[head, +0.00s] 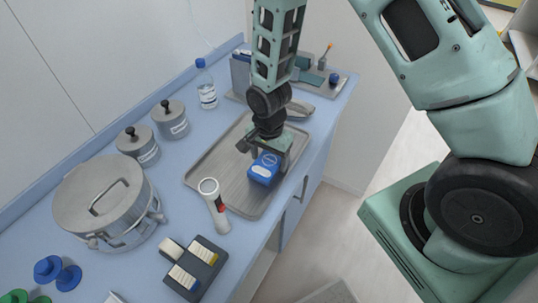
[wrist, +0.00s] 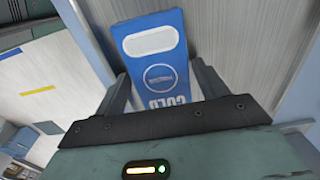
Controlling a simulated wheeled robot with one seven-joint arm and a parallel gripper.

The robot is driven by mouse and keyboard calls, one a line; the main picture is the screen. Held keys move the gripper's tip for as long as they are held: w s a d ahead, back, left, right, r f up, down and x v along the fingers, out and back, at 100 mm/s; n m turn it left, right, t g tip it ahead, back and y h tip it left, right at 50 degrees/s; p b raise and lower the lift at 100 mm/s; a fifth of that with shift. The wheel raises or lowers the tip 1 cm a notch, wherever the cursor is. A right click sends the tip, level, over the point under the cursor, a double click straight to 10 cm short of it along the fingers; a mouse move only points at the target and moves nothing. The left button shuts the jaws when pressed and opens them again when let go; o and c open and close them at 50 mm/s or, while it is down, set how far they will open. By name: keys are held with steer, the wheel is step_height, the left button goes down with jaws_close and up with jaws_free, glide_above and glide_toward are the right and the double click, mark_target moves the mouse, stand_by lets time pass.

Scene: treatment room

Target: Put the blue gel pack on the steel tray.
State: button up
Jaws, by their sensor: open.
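The blue gel pack (head: 263,168) is a small blue block with a white label, at the right part of the steel tray (head: 212,165) in the head view. It appears to rest on the tray, though its underside is hidden. My gripper (head: 271,152) is open and low over the tray, with its fingers around the pack. In the wrist view the pack (wrist: 155,55) lies between the two fingers, its lettering towards the camera; contact with the fingers cannot be told.
A steel pot (head: 105,198) and two lidded canisters (head: 171,119) stand to the left. A bottle (head: 206,88) stands behind. A dark holder (head: 196,268) is near the front. The counter's right edge is close to the tray.

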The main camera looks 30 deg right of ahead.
mark_target(269, 160)
step_height(269, 160, up, 11)
steer(key=b, duration=0.2)
steer(key=s+a+r+n, duration=0.4)
steer(key=s+r+n, duration=0.1)
steer(key=s+n, duration=0.4)
steer(key=s+a+r+n, duration=0.4)
steer(key=s+r+n, duration=0.2)
steer(key=s+n, duration=0.4)
steer(key=shift+s+y, duration=0.3)
steer(key=shift+s, duration=0.2)
